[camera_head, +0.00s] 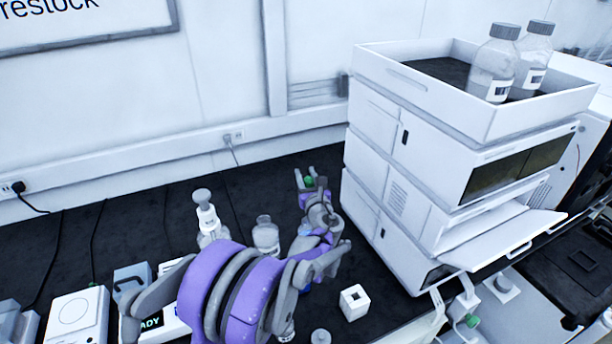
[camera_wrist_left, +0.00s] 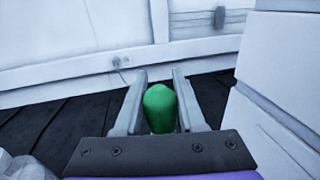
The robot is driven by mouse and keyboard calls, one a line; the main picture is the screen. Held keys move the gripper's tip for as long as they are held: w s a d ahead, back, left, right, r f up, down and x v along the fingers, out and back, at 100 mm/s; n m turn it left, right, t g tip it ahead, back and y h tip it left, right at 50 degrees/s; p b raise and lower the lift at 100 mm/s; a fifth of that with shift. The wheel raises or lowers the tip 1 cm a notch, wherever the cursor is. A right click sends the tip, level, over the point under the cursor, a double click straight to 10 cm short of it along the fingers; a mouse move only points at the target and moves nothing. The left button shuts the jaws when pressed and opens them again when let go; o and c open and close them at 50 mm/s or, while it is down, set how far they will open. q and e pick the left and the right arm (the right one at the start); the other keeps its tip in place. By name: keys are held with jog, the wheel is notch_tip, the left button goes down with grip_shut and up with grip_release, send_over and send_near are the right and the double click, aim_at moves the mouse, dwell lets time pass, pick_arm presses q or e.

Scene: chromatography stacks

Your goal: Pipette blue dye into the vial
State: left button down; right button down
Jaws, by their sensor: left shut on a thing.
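My left gripper (camera_head: 309,181) is raised over the dark bench, left of the white instrument stack. It is shut on a green rounded bulb (camera_wrist_left: 160,108), which sits between the two fingers in the left wrist view; it looks like the pipette's bulb. Its lower part is hidden by the gripper. A small white block (camera_head: 354,302) with a dark square opening stands on the bench, right of my left arm. I cannot tell whether a vial is in it. A small patch of blue shows beside my arm, mostly hidden; I cannot tell whether it is the dye. My right gripper is not in view.
The tall instrument stack (camera_head: 400,200) stands close on the right, with a panel sticking out at its front. A clear bottle (camera_head: 266,238) and a white pump bottle (camera_head: 207,218) stand behind my arm. A grey-capped item (camera_head: 321,337) is at the front edge.

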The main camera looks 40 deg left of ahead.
pick_arm(q)
jog(key=shift+f, duration=0.1)
dwell(0.4)
jog(key=shift+f+b, duration=3.75)
jog(key=shift+f, duration=1.4)
jog(key=c, duration=1.1)
grip_release()
jog(key=shift+r, duration=0.1)
